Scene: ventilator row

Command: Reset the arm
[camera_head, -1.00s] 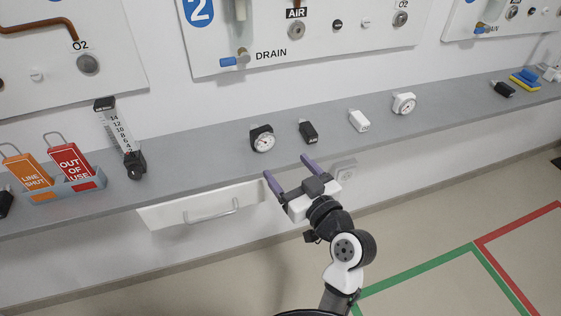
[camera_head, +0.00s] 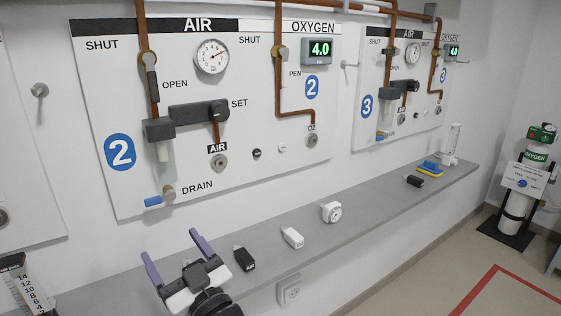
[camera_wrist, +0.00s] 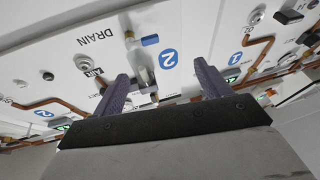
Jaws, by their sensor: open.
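My gripper (camera_head: 176,258) is at the lower left of the head view, with its two purple fingers spread apart and nothing between them. It is in front of the grey shelf (camera_head: 345,240), and its fingers point up towards the wall. In the wrist view my gripper's fingers (camera_wrist: 165,88) also stand apart and empty, with the wall panel (camera_wrist: 60,60) beyond them. I cannot see from these frames whether the fingertips touch anything.
A black block (camera_head: 244,259), a white block (camera_head: 292,238) and a white gauge (camera_head: 331,212) lie on the shelf near my gripper. Panel 2 (camera_head: 240,150) hangs above. A flowmeter (camera_head: 22,283) is at lower left, an oxygen cylinder (camera_head: 516,205) at right.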

